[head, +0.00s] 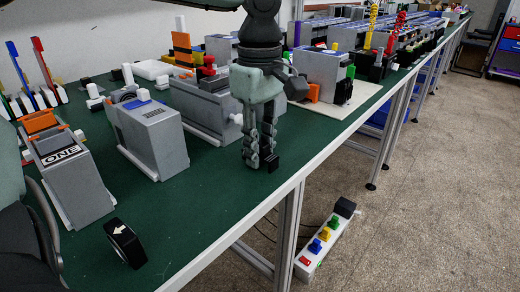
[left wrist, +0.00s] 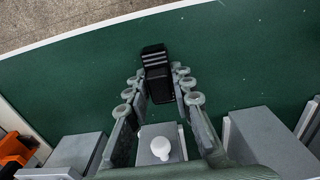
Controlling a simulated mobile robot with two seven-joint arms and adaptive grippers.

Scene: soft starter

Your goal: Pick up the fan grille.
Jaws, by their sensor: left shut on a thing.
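The fan grille appears to be the small black slatted block (left wrist: 156,75) between my left fingertips in the left wrist view. In the head view a dark end of it (head: 272,163) shows at the fingertips. My left gripper (head: 260,158) is shut on it and points down over the green table near its front edge. The fingers (left wrist: 158,88) lie along both sides of the block in the left wrist view. I cannot tell whether the block touches the table. My right gripper is not in view.
Left of the gripper stand a grey housing (head: 160,135) and a tilted grey unit marked ONE (head: 75,180). Grey housings (head: 205,108) stand behind. Green table (head: 215,195) is bare left of the gripper.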

